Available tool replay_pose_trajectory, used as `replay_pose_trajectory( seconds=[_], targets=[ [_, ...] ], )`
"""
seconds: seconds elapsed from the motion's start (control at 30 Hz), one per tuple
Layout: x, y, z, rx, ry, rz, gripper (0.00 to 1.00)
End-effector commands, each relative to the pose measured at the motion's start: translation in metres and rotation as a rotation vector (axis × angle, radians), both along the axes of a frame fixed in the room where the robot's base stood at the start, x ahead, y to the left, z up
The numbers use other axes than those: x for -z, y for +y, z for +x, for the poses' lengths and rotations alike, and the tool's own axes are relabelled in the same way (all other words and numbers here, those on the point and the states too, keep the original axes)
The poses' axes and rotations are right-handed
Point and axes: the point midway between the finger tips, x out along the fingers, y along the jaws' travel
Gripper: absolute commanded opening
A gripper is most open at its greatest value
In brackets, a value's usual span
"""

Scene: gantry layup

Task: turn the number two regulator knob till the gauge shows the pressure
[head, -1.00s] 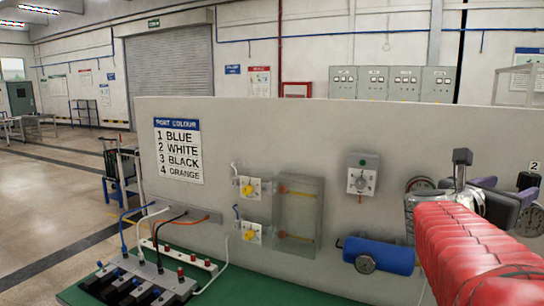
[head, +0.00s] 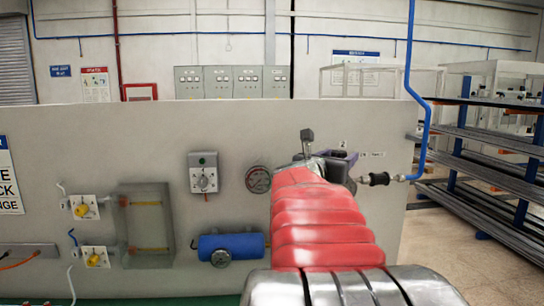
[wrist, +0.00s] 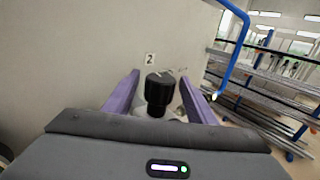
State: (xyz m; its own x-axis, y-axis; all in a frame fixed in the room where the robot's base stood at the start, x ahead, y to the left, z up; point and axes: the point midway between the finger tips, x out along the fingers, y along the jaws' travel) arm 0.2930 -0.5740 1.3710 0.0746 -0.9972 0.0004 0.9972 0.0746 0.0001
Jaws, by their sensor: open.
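The regulator knob (wrist: 160,88) is black and ribbed, below a "2" label (wrist: 149,58) on the grey panel in the wrist view. My gripper (wrist: 160,77) has its purple fingers open, one on each side of the knob. Whether either finger touches it I cannot tell. In the head view my gripper (head: 338,160) is at the panel, and my red-sleeved arm hides the knob. A round gauge (head: 258,180) is on the panel left of my wrist; its reading is too small to tell. No gauge face shows clearly in the wrist view.
A blue tank (head: 231,247) and a grey switch box (head: 203,172) are on the panel (head: 110,125) to the left. A blue pipe (head: 411,90) with a black fitting (head: 375,178) runs close on the right. Racks of bars (head: 490,165) stand beyond the panel's right edge.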

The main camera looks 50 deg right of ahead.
Motion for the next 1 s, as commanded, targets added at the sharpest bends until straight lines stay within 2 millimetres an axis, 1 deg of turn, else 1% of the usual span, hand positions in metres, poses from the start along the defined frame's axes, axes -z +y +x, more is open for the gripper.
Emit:
replay_pose_trajectory(
  seconds=[0.17, 0.73, 1.0],
  targets=[
    [0.0, 0.0002, 0.0001, 0.0, 0.0, 0.0, 0.51],
    [0.0002, 0.0007, 0.0005, -0.001, 0.0, 0.0, 0.11],
    [0.0004, 0.0008, 0.0012, 0.009, 0.0, 0.001, 0.1]
  ],
)
